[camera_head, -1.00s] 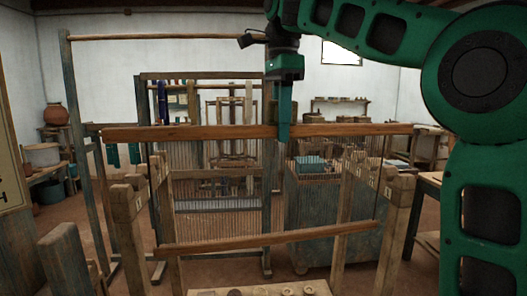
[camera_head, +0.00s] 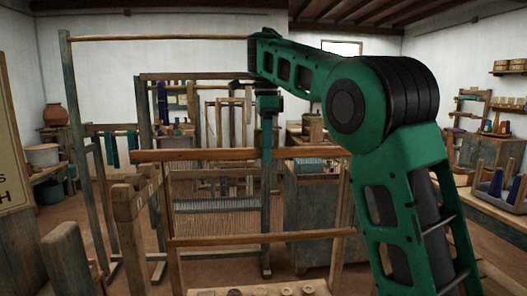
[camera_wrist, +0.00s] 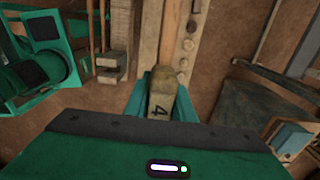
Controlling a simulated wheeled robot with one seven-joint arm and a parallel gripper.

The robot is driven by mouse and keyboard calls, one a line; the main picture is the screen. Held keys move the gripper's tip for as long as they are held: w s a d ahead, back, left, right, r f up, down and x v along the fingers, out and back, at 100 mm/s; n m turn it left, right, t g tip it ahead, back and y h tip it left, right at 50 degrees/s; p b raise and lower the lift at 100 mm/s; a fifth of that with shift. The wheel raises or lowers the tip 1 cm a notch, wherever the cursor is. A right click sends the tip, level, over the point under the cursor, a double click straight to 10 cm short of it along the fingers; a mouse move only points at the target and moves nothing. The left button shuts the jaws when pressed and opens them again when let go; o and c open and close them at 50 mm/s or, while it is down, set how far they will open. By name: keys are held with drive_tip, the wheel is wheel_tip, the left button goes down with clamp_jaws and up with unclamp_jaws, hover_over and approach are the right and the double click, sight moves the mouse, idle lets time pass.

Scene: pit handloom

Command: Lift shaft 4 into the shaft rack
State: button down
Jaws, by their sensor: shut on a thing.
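My gripper (camera_head: 266,148) is shut on the top bar of shaft 4 (camera_head: 205,154), a brown wooden frame strung with thin vertical heddles. The shaft hangs upright and roughly level; its lower bar (camera_head: 255,238) also shows. My arm hides the right end of its top bar. In the wrist view the bar's end (camera_wrist: 160,106), marked 4, sits between the green fingers. The wooden posts with small number labels in front, seemingly the shaft rack (camera_head: 132,215), stand at the left; their right-hand partners are hidden by my arm. I cannot tell whether shaft and posts touch.
A tall loom frame (camera_head: 85,150) stands behind at the left. A blue-grey chest (camera_head: 310,215) is behind the shaft. A table with cones (camera_head: 485,195) is at the right. A board with round pieces (camera_head: 260,292) lies low in front. Brown floor is open between them.

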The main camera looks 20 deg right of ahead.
drive_tip(key=shift+f, duration=2.6)
drive_tip(key=c, duration=1.4)
unclamp_jaws()
drive_tip(key=shift+c, duration=0.2)
wheel_tip(320, 180, up, 11)
drive_tip(key=shift+f, duration=0.15)
